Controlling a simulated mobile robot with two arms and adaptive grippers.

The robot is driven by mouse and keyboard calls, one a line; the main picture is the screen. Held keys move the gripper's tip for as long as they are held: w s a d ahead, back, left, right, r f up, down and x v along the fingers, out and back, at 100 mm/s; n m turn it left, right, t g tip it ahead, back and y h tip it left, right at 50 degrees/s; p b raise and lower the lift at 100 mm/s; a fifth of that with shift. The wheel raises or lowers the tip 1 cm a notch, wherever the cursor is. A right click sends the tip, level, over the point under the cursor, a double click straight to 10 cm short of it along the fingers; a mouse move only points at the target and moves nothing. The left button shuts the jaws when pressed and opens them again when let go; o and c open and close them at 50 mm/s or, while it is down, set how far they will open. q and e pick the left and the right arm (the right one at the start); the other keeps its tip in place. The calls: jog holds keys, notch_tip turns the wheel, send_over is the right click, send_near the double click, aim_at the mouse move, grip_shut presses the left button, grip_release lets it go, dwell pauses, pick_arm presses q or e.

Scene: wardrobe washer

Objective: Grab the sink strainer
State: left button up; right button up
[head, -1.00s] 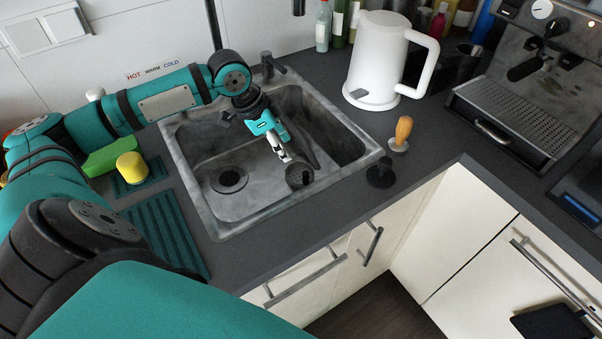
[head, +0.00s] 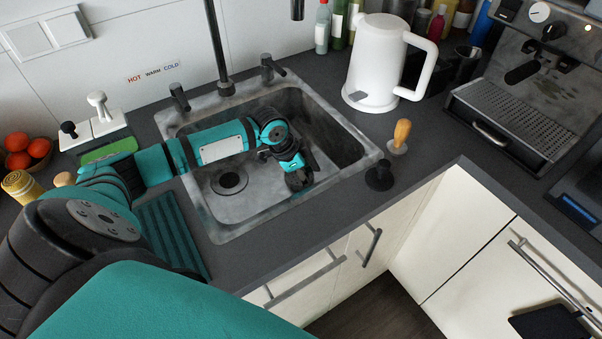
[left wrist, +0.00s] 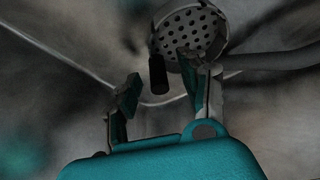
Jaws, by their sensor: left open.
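The sink strainer (left wrist: 188,38) is a round, grey perforated cup with a dark stub handle (left wrist: 157,74), seen near the top of the left wrist view. My left gripper (left wrist: 160,78) is open there, one finger on each side of the handle, with the right finger overlapping the strainer's edge. Contact cannot be told. In the head view my left gripper (head: 298,178) is low in the right part of the grey sink (head: 215,222), largely covering the strainer. My right gripper is not in view.
The round drain (head: 229,181) is left of the gripper. The tap (head: 219,50) rises behind the sink. A white kettle (head: 375,62), a wood-handled tamper (head: 400,135) and a black knob-like object (head: 379,176) stand right of the sink. A ribbed green mat (head: 172,235) lies to its left.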

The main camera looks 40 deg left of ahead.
pick_arm(q)
jog(key=shift+f, duration=0.1)
grip_shut()
dwell(0.4)
